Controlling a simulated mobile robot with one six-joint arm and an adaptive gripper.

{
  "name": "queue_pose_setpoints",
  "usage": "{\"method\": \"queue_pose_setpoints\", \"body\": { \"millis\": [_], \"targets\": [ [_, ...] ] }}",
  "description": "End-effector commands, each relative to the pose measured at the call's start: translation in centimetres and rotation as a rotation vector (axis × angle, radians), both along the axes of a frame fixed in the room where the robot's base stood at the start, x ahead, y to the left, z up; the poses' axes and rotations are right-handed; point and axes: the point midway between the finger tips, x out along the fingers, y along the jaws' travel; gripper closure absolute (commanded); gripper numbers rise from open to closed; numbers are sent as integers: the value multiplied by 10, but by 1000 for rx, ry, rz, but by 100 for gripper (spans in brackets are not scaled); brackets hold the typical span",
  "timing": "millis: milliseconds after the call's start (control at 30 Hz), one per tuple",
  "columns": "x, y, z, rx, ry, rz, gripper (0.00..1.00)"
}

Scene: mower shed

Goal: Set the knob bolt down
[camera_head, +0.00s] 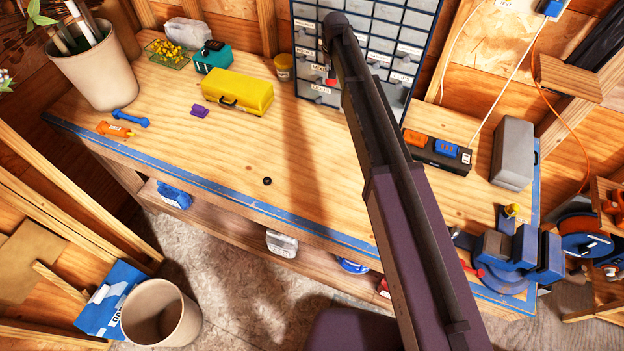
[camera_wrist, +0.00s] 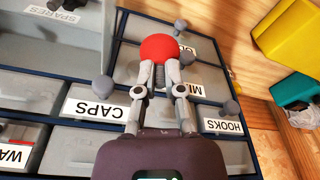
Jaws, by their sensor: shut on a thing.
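The knob bolt (camera_wrist: 160,47) has a round red head and a short grey threaded stem. In the wrist view my gripper (camera_wrist: 166,76) is shut on its stem, with the red head standing out past the fingertips. In the head view a small red spot, likely its head (camera_head: 331,82), shows in front of the drawer cabinet (camera_head: 302,60). My arm hides most of the gripper there. Whether the bolt touches the cabinet I cannot tell.
The workbench (camera_head: 225,150) has a wide clear middle with a small black ring (camera_head: 267,181). A yellow toolbox (camera_head: 238,92) and a yellow can (camera_head: 284,66) stand left of the cabinet. A black charger (camera_head: 440,152), a grey case (camera_head: 513,150) and a blue vise (camera_head: 510,255) are right.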

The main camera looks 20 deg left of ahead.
Motion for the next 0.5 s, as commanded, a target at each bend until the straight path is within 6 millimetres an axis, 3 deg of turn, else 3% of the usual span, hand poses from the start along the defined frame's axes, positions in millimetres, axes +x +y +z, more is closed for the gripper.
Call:
{"method": "queue_pose_setpoints", "body": {
  "millis": [33, 500],
  "targets": [
    [0, 0, -15, 0, 0, 0, 100],
    [0, 0, -77, 0, 0, 0, 100]
  ]
}}
